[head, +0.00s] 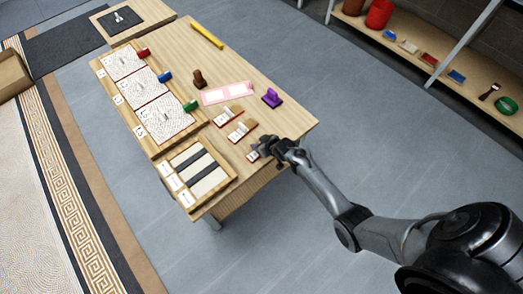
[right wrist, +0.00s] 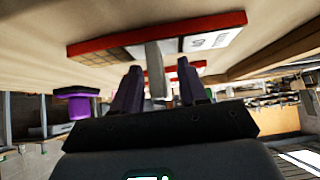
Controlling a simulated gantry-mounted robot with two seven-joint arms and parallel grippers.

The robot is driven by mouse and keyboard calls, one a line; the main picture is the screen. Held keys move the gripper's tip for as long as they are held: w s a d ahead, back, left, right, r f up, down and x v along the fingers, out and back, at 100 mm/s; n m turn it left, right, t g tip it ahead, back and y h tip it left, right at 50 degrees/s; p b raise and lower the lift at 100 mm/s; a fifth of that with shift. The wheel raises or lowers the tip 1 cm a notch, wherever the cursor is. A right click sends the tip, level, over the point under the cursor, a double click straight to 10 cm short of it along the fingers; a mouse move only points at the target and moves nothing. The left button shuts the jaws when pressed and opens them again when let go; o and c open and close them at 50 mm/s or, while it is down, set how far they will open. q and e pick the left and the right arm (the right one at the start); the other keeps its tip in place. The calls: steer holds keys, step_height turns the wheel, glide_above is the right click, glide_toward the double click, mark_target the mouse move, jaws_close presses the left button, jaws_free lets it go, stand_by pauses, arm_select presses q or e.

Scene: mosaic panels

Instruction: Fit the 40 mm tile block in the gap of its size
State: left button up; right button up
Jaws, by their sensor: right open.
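Three red-based tile blocks with white labels stand on the table: one (head: 227,118), a middle one (head: 242,130) and a nearest one (head: 253,156). Their sizes are too small to read, so I cannot tell which is 40 mm. Three pale mosaic panels (head: 165,118) lie in a wooden frame at left; their gaps are not clear. My right gripper (head: 265,147) is open at the nearest block. In the right wrist view its fingers (right wrist: 158,67) stand either side of a grey upright piece at the red-edged block (right wrist: 105,48), apparently not closed on it. My left gripper is out of view.
Red (head: 142,54), blue (head: 165,76) and green (head: 190,105) pieces sit along the panels. A slotted tray (head: 218,190) is at the near left. A brown stamp-like piece (head: 199,79), pink card (head: 226,93), purple piece (head: 272,97) and yellow bar (head: 207,33) lie farther back.

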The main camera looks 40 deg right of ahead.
jaws_close()
steer(key=shift+r, duration=0.15)
stand_by(0.4)
